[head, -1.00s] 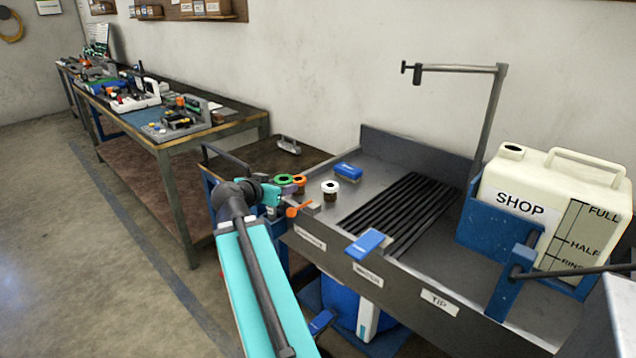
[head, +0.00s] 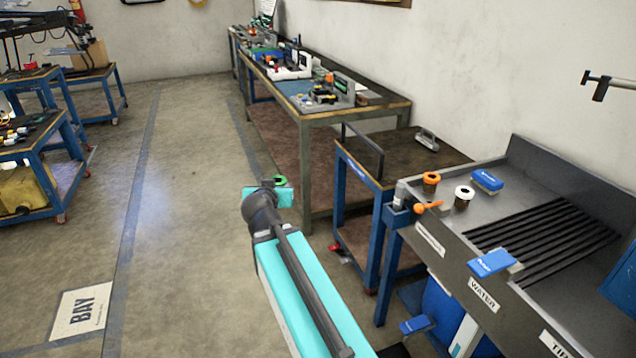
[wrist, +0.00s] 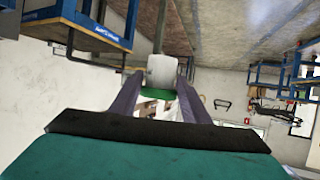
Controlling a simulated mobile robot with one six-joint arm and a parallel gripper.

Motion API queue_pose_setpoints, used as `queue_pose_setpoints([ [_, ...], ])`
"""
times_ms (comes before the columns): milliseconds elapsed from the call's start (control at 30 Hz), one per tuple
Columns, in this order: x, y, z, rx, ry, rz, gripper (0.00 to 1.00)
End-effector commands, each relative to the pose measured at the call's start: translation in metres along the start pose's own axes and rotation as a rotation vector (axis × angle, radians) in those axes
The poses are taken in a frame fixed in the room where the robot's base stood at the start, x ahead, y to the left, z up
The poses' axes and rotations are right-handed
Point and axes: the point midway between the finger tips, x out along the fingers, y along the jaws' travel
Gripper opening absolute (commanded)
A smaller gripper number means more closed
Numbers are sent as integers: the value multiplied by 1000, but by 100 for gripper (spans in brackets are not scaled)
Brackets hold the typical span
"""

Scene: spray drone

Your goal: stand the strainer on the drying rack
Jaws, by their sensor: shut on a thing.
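My gripper (head: 283,191) is out over the floor, left of the sink bench, in the head view. It is shut on a strainer, a small pale cylinder with a green rim (wrist: 162,72), held between the two fingers in the wrist view. In the head view only its green ring (head: 280,181) shows past the gripper. The black slatted drying rack (head: 540,238) lies on the metal sink bench at the right, with nothing seen standing on it. My gripper is well apart from it.
An orange-ringed cup (head: 431,181), a white-ringed cup (head: 464,194) and a blue box (head: 487,181) stand behind the rack's left end. A blue-framed cart (head: 400,160) stands beside the bench.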

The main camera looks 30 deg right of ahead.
Motion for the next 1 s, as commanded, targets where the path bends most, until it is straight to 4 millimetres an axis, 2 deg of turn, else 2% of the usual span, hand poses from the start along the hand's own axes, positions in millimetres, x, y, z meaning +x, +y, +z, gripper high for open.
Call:
queue_pose_setpoints([
  [33,-5,-23,4,-21,0,-49,17],
  [200,-26,-91,12,-91,2,-217,17],
  [300,-39,-121,14,-126,3,-303,17],
  [400,-50,-141,14,-154,4,-371,17],
  [633,-68,-167,7,-203,8,-487,17],
  [1000,-78,-174,-2,-236,8,-559,17],
])
